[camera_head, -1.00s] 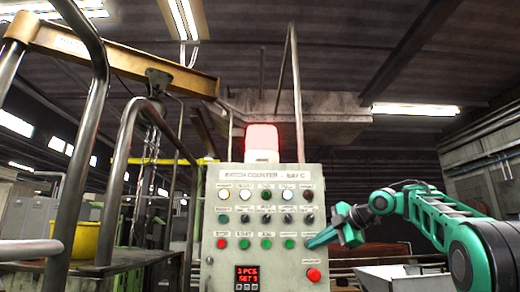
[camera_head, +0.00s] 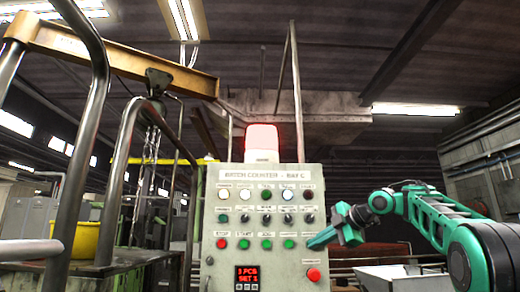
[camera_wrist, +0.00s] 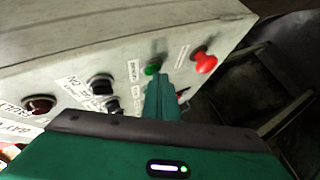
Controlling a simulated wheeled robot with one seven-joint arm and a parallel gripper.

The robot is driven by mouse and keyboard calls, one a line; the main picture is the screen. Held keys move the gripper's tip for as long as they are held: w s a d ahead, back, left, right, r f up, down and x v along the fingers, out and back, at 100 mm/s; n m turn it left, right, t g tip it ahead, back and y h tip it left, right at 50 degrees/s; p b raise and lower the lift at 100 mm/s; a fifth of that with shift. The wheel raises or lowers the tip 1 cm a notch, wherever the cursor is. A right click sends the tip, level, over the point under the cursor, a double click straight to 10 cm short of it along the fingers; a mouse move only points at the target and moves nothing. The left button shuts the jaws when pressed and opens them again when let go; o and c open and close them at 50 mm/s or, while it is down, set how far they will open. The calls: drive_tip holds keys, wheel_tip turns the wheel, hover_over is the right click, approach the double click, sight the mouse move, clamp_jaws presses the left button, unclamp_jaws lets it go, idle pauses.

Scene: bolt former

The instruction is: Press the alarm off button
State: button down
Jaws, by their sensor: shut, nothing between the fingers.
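The grey control panel (camera_head: 210,200) stands ahead with rows of buttons and knobs. Its lower row has a red button (camera_head: 222,243) and several green ones. The rightmost green button (camera_head: 289,243) lies just left of my gripper (camera_head: 312,243), which is shut and empty. In the wrist view the closed fingers (camera_wrist: 160,84) point at a green button (camera_wrist: 152,69) and cover part of its surroundings. I cannot tell whether they touch it. The labels near it are too blurred to read, so I cannot tell which button is alarm off.
A red mushroom button (camera_head: 313,274) sits below my fingers, also in the wrist view (camera_wrist: 204,62). A red beacon (camera_head: 262,139) glows on top of the panel. A red digital display (camera_head: 247,273) is lower down. Metal rails (camera_head: 88,110) stand at left.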

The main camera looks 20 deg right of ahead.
drive_tip(key=shift+w+d, duration=0.1)
drive_tip(key=shift+w, duration=0.05)
idle(0.3)
drive_tip(key=shift+s, duration=0.45)
drive_tip(key=shift+a, duration=0.2)
drive_tip(key=s+a, duration=0.2)
drive_tip(key=s, duration=0.3)
drive_tip(key=shift+s, duration=0.35)
drive_tip(key=shift+d, duration=0.1)
